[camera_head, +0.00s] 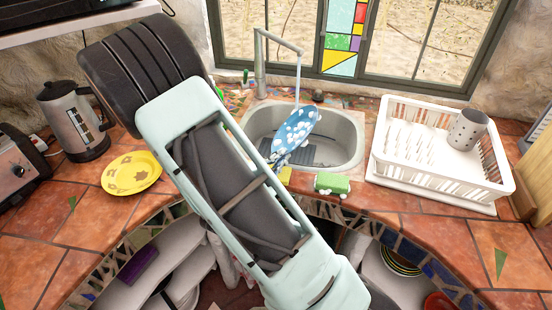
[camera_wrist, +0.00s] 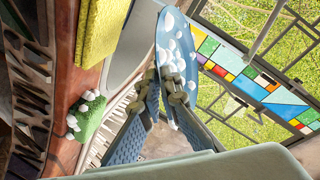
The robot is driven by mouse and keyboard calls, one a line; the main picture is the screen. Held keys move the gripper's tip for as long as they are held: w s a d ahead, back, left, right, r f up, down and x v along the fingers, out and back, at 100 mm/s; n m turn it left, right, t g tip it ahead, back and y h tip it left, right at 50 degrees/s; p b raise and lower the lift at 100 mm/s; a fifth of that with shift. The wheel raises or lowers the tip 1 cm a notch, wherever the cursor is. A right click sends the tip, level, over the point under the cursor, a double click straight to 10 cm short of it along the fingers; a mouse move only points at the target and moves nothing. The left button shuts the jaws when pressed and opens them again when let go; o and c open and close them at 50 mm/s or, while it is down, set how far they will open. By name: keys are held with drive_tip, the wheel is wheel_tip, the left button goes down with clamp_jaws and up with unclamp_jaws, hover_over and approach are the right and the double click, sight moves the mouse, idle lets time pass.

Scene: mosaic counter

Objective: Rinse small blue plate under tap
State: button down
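The small blue plate (camera_head: 297,125) carries white patches that look like foam. It is held tilted over the sink basin (camera_head: 352,150), below the tap (camera_head: 260,65). A thin pale stream of water falls from the tap's spout onto the plate's upper part. My gripper (camera_head: 281,158) is mostly hidden behind my arm in the head view. In the wrist view the fingers (camera_wrist: 166,82) are closed on the near edge of the plate (camera_wrist: 178,45), with white blobs around them.
A yellow sponge (camera_head: 285,174) and a green sponge (camera_head: 332,183) with white foam lie on the sink's front edge. A white dish rack (camera_head: 395,165) with a grey cup (camera_head: 467,130) stands at right. A yellow plate (camera_head: 131,173) and a kettle (camera_head: 73,120) stand at left.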

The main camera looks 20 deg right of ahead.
sight(284, 146)
drive_tip(key=shift+s+d+f, duration=0.2)
drive_tip(key=shift+d+f, duration=0.05)
drive_tip(key=shift+d, duration=0.3)
drive_tip(key=shift+w+d+f, duration=0.1)
drive_tip(key=shift+f, duration=0.05)
drive_tip(key=w+d+f+b, duration=0.1)
drive_tip(key=w, duration=0.1)
drive_tip(key=w+b, duration=0.2)
drive_tip(key=w+d+f+b, duration=0.1)
drive_tip(key=w+b, duration=0.1)
drive_tip(key=shift+w+d+f, duration=0.3)
drive_tip(key=shift+d+f, duration=0.05)
drive_tip(key=shift+w+d, duration=0.15)
drive_tip(key=shift+w, duration=0.15)
drive_tip(key=shift+w+d+r, duration=0.1)
drive_tip(key=shift+w+d, duration=0.1)
drive_tip(key=shift+w, duration=0.25)
drive_tip(key=w+d+p, duration=0.1)
drive_tip(key=w, duration=0.2)
drive_tip(key=w+d, duration=0.2)
drive_tip(key=w, duration=0.2)
drive_tip(key=w+d+p, duration=0.1)
drive_tip(key=w, duration=0.2)
drive_tip(key=shift+w+d+p, duration=0.15)
drive_tip(key=shift+w+p, duration=0.05)
drive_tip(key=shift+p, duration=0.1)
drive_tip(key=shift+d, duration=0.1)
